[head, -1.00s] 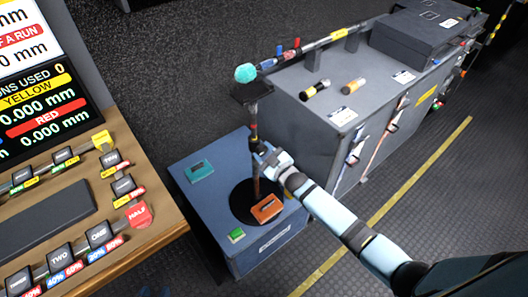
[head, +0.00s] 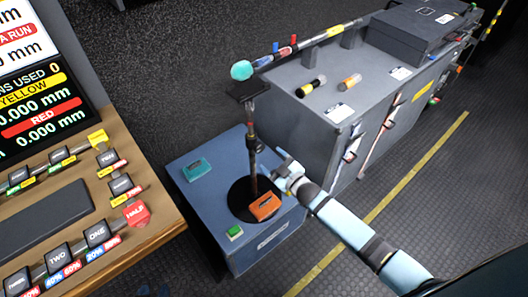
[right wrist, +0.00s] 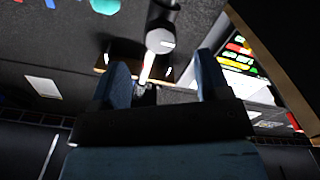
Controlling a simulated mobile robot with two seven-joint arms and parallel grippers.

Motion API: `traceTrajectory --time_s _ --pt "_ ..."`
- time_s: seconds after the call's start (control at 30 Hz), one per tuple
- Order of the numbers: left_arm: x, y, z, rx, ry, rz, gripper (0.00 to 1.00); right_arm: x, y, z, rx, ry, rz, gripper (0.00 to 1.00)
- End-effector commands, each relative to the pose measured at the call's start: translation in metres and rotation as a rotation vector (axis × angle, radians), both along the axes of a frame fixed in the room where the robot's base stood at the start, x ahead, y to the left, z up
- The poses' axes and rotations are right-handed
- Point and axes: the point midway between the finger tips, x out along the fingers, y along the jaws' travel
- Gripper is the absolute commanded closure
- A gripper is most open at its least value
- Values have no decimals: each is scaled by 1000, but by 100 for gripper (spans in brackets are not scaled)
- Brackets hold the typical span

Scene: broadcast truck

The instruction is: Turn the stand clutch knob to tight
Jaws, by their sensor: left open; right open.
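The stand is a thin upright pole (head: 252,170) on a black round base, with a dark flat head on top. Its clutch, a dark collar with a knob (head: 253,144), sits partway up the pole; its setting is too small to read. My right gripper (head: 283,166) is open and empty, just right of the pole and a little below the clutch, apart from it. In the right wrist view, a pale round part (right wrist: 160,40) and a bright rod show beyond the open fingers (right wrist: 160,85). Only blue tips of my left gripper (head: 153,291) show at the bottom edge.
The stand is on a blue-grey box (head: 190,205) with a teal item (head: 196,169), an orange item (head: 265,206) and a green button (head: 235,232). A grey cabinet (head: 310,125) stands close behind. The scoring console (head: 130,190) is at left; open floor lies right.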

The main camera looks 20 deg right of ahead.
Motion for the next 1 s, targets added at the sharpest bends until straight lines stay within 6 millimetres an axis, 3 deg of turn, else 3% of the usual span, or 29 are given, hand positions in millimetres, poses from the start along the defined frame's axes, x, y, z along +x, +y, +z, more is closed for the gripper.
traceTrajectory --time_s 0.2,0.4,1.0 --pt "0 0 -1 0 0 0 57 -45 -16 -1 0 2 0 30" --pt "0 0 -2 -1 2 0 57 -67 -25 -1 0 1 0 30" --pt "0 0 -1 0 2 0 57 -71 -26 0 0 0 0 30"
